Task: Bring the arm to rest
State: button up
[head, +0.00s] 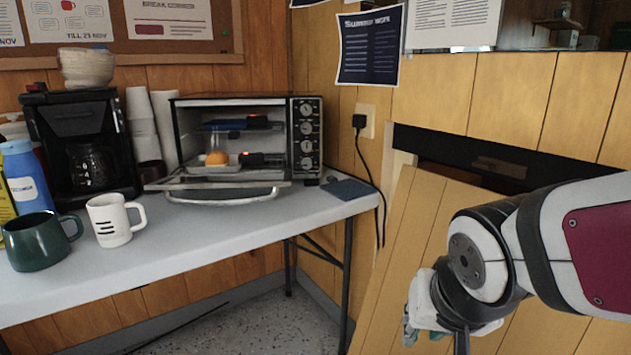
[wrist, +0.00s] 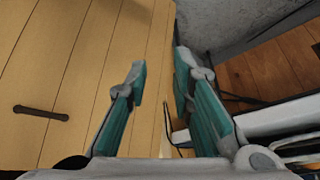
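My gripper (wrist: 160,72) is open and empty in the wrist view, its two teal-padded fingers apart with nothing between them. In the head view my arm comes in from the right edge, in front of the wood-panelled wall. There my gripper (head: 420,310) hangs low, to the right of the table (head: 235,212) and apart from it, mostly hidden behind my wrist. The wrist view looks down on a wood panel with a dark handle (wrist: 40,113), a strip of grey floor and part of a white surface at the right.
On the table, a toaster oven (head: 307,135) stands with its door lowered, an orange item (head: 216,158) inside. A white mug (head: 110,222), green mug (head: 37,243), blue bottle (head: 27,180) and coffee maker (head: 78,130) stand left. A black cord (head: 375,185) hangs beside the table's right end.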

jog(key=s+d+r+n+g, duration=0.1)
jog(key=s+d+g, duration=0.15)
jog(key=s, duration=0.75)
jog(key=s+d+r+n+g, duration=0.1)
jog(key=s+d+r+g, duration=0.15)
jog(key=s, duration=0.85)
notch_tip(320, 180, up, 37)
jog(key=t+p, duration=0.3)
jog(key=p, duration=3.3)
jog(key=shift+w+a+y, duration=0.2)
jog(key=shift+a+y, duration=0.1)
